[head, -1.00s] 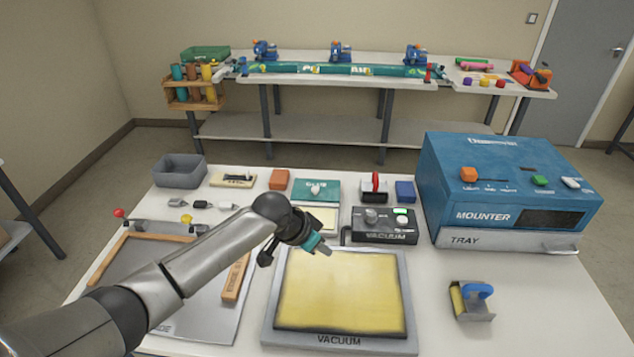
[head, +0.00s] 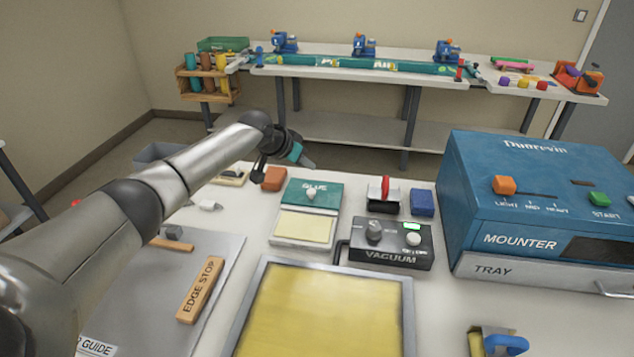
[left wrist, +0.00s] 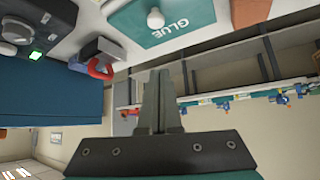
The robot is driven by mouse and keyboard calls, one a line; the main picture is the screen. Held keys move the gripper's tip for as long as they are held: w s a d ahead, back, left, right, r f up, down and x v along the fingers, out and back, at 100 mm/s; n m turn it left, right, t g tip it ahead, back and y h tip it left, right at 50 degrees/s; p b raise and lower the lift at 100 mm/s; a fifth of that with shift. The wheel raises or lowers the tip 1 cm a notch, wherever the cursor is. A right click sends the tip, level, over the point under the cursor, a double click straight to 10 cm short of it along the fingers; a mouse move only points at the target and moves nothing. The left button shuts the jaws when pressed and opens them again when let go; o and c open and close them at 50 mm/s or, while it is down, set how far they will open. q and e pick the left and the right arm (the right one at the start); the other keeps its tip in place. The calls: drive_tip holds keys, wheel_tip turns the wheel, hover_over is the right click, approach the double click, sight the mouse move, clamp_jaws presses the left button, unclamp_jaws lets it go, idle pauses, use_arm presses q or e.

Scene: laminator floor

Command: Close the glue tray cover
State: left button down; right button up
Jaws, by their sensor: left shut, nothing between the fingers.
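The glue tray (head: 276,238) shows a cream pad on the near side. Its teal cover (head: 328,188), marked GLUE with a white knob, sits behind the pad, leaving the pad exposed. In the left wrist view the cover (left wrist: 195,12) and its knob (left wrist: 155,18) are at the top. My left gripper (head: 308,163) is shut and empty, in the air by the far edge of the cover, apart from the knob. Its closed fingers also show in the left wrist view (left wrist: 160,95). My right gripper is out of view.
An orange block (head: 273,178) is left of the cover. A red-handled tool (head: 384,195), a blue block (head: 423,203) and the vacuum box (head: 390,258) are to the right. The blue mounter (head: 540,195) stands far right.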

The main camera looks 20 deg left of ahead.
sight(322, 189)
use_arm(q)
drive_tip(key=shift+b+x, duration=0.55)
drive_tip(key=shift+x, duration=0.7)
drive_tip(key=shift+b+x, duration=0.75)
drive_tip(key=shift+x, duration=0.3)
drive_tip(key=b+x, duration=0.2)
drive_tip(key=b, duration=0.1)
drive_tip(key=shift+w+d+f, duration=0.1)
drive_tip(key=shift+w+f, duration=0.05)
drive_tip(key=shift+f, duration=0.2)
drive_tip(key=shift+w+d+f+b, duration=0.1)
drive_tip(key=shift+w+f+b, duration=0.35)
drive_tip(key=shift+b, duration=0.8)
drive_tip(key=f+b, duration=0.1)
drive_tip(key=b, duration=0.2)
drive_tip(key=shift+w, duration=0.35)
drive_tip(key=p, duration=0.1)
drive_tip(key=s+p, duration=0.1)
drive_tip(key=p, duration=0.1)
drive_tip(key=shift+s+a+r+p, duration=0.2)
drive_tip(key=shift+r+p, duration=0.1)
drive_tip(key=shift+s+a+f+p, duration=0.1)
drive_tip(key=shift+s+f+p, duration=0.15)
drive_tip(key=shift+s+p, duration=0.6)
drive_tip(key=shift+s+a, duration=0.1)
drive_tip(key=shift+s+f+p, duration=0.2)
drive_tip(key=shift+s+p, duration=0.05)
drive_tip(key=shift+p, duration=0.2)
